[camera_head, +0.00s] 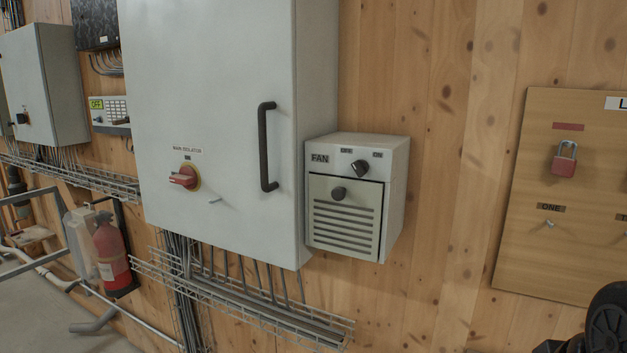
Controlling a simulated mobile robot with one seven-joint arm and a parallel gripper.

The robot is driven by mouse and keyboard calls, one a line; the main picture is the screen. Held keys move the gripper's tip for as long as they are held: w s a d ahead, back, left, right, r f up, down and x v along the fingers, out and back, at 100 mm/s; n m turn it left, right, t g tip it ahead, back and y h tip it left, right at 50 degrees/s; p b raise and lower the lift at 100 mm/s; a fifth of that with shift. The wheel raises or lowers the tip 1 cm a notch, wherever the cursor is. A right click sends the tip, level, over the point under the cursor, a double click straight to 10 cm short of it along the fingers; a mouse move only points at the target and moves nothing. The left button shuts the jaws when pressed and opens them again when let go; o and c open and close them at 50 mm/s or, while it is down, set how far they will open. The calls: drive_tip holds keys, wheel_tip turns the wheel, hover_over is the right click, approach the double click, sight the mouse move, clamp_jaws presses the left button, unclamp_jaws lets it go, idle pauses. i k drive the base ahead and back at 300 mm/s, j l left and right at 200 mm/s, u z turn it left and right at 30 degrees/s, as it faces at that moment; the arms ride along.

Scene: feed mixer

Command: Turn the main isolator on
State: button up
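The main isolator (184,177) is a red rotary handle on a round yellow plate, low on the front of a large grey cabinet (225,80). A "MAIN ISOLATOR" label (188,150) sits above it. The red grip lies roughly level, pointing left. A small mark above the yellow plate is too small to read surely. A small metal peg (215,201) sticks out to the right of the isolator. Nothing touches the handle. My gripper is not in view.
A dark vertical door handle (267,147) projects right of the isolator. A FAN box (350,195) with a knob stands beside the cabinet. Cable trays (240,305) run below. A red extinguisher (111,252) is at left; a board with a red padlock (564,160) is at right.

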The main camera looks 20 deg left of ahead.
sight(186, 178)
drive_tip(key=k+l+u, duration=0.1)
drive_tip(key=u, duration=1.45)
